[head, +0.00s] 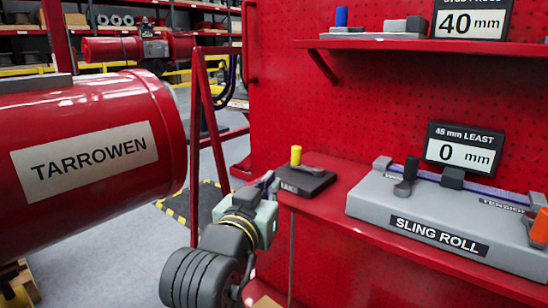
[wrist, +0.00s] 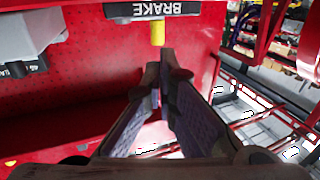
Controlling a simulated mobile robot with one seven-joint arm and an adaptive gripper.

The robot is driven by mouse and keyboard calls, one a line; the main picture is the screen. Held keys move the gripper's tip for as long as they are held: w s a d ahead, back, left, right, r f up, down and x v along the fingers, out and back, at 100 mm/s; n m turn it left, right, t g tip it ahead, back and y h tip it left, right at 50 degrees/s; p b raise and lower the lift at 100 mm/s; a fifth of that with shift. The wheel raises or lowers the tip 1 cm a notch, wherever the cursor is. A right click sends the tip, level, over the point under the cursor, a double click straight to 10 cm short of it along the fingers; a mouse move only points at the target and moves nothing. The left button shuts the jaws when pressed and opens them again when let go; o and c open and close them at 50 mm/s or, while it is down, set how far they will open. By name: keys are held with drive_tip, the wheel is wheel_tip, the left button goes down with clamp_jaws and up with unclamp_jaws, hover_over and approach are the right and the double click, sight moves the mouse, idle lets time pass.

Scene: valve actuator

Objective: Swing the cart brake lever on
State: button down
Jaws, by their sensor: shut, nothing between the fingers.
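The brake unit is a dark flat block (head: 308,186) on the red shelf, with a partly hidden white label at its front. Its lever has an upright yellow knob (head: 296,155) at the left end and a short grey-brown arm (head: 315,170) running right from it. In the wrist view the BRAKE label (wrist: 152,9) is upside down at the top, with the yellow knob (wrist: 158,33) just below it. My gripper (head: 272,180) is left of the block. Its fingertips (wrist: 163,62) are together and empty, close to the knob; contact cannot be told.
A grey SLING ROLL unit (head: 440,233) with small levers stands to the right on the red shelf (head: 330,205). A red pegboard (head: 370,110) rises behind. The large red TARROWEN cylinder (head: 90,150) fills the left. Open floor (head: 110,245) lies below it.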

sight(292, 154)
drive_tip(key=p+x, duration=0.4)
drive_tip(key=x, duration=0.9)
drive_tip(key=shift+w+p, duration=0.25)
drive_tip(key=shift+p, duration=0.15)
drive_tip(key=shift+w, duration=0.1)
drive_tip(key=shift+w+d+r, duration=0.1)
drive_tip(key=shift+w+d, duration=0.05)
drive_tip(key=shift+w, duration=0.5)
drive_tip(key=shift+r, duration=0.15)
drive_tip(key=shift+s+p, duration=0.15)
drive_tip(key=shift+p, duration=0.15)
